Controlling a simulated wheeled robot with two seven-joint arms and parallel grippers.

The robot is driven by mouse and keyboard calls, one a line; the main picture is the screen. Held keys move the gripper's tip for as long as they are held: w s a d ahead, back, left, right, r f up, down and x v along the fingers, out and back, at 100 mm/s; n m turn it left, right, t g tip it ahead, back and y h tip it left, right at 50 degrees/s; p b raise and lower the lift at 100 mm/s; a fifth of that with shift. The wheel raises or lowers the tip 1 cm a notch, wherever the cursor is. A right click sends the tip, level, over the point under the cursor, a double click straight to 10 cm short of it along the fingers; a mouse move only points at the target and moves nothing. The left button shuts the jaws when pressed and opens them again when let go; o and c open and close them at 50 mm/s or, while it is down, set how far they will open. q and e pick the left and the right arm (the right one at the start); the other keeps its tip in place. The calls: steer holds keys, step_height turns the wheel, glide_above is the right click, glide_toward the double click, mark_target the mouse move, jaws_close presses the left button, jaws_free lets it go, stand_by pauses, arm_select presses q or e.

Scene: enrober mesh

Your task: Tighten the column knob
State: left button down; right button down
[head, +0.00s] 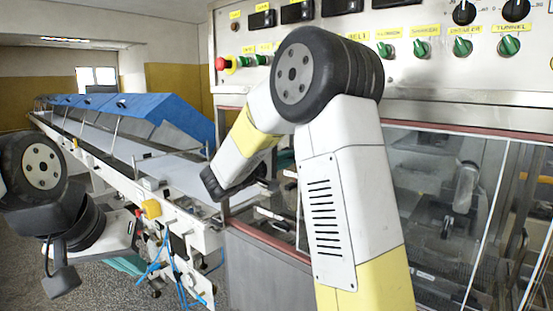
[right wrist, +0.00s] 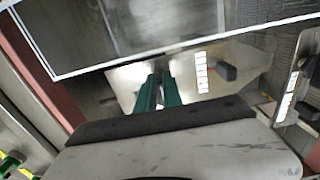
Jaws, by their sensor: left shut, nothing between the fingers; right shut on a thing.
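In the right wrist view my right gripper (right wrist: 159,92) reaches its two green fingers down to a pale metal plate inside the machine. The fingers are shut on a narrow thing, taken to be the column knob; they hide most of it and its shape is unclear. In the head view my right forearm slopes down-left to the machine's front opening, and its fingers are hidden there. At the left edge of the head view my left arm is folded; I cannot make out its gripper fingers.
A dark block (right wrist: 226,71) sits on the plate beside white labels (right wrist: 202,73). A framed clear window (head: 430,190) closes the machine's right side. The control panel (head: 400,75) with green switches stands above. A long conveyor (head: 150,165) with blue covers (head: 165,115) runs back left.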

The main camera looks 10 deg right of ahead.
steer(key=shift+w+a+f, duration=0.1)
steer(key=shift+a+f, duration=0.05)
steer(key=shift+a, duration=0.05)
steer(key=c, duration=1.5)
jaws_free()
steer(key=shift+w, duration=0.1)
steer(key=v, duration=0.8)
